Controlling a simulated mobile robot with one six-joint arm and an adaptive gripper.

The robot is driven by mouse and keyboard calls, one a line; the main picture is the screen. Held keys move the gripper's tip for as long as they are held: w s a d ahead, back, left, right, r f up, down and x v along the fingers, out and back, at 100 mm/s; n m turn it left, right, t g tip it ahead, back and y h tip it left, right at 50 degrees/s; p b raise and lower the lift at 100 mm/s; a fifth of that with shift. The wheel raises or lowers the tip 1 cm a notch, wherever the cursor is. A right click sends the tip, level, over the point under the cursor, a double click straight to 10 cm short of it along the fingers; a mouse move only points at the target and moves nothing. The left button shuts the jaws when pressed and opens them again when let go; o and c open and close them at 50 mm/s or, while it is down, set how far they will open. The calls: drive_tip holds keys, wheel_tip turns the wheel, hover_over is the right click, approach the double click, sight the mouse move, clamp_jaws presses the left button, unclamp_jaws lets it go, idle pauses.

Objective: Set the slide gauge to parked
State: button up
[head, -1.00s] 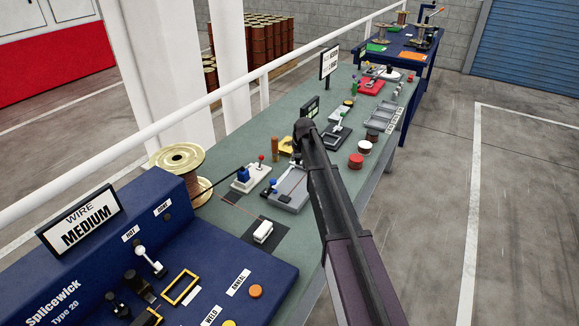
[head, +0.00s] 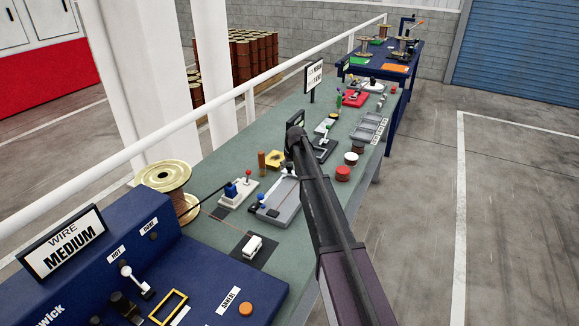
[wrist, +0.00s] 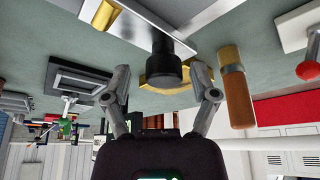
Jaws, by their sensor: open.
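A grey plate with a raised rim (head: 287,204) lies on the green bench, partly behind my arm. A blue knob (head: 261,197) stands at its left edge. It looks like the slide gauge, but no label on it is readable. In the wrist view, my gripper (wrist: 161,76) is open, its two fingers spread either side of a black round knob (wrist: 162,70). The knob stands on a pale plate (wrist: 140,14); whether the fingers touch it I cannot tell.
A dark square frame (wrist: 78,78) also stands near. Red and white round pieces (head: 343,173) are right of my arm. A blue panel (head: 190,270) fills the front.

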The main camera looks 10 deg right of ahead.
drive_tip(key=shift+s, duration=0.15)
drive_tip(key=s+a, duration=0.3)
drive_tip(key=s, duration=0.1)
drive_tip(key=s+a, duration=0.3)
drive_tip(key=s, duration=0.1)
drive_tip(key=s+a, duration=0.3)
drive_tip(key=s, duration=0.1)
drive_tip(key=shift+s+a+r+p, duration=0.1)
drive_tip(key=shift+s+r+p, duration=0.25)
drive_tip(key=shift+r+p, duration=0.05)
drive_tip(key=a+p+v, duration=0.1)
drive_tip(key=p+v, duration=1.1)
drive_tip(key=v, duration=0.1)
drive_tip(key=s+d+f+g+b, duration=0.1)
drive_tip(key=s+d+f+b, duration=0.1)
drive_tip(key=s, duration=0.4)
drive_tip(key=s+d+f+g+b, duration=0.1)
drive_tip(key=s+d+f+b, duration=0.2)
drive_tip(key=s, duration=0.2)
drive_tip(key=shift+s+d+f+m+h, duration=0.15)
drive_tip(key=shift+s+f+m+h, duration=0.15)
drive_tip(key=shift+s+f+m, duration=0.1)
drive_tip(key=w+a+r+t+p, duration=0.2)
drive_tip(key=w+r+p, duration=0.3)
drive_tip(key=w, duration=0.8)
drive_tip(key=shift+a+r+n, duration=0.4)
drive_tip(key=shift+a, duration=0.35)
drive_tip(key=shift+w+f, duration=0.2)
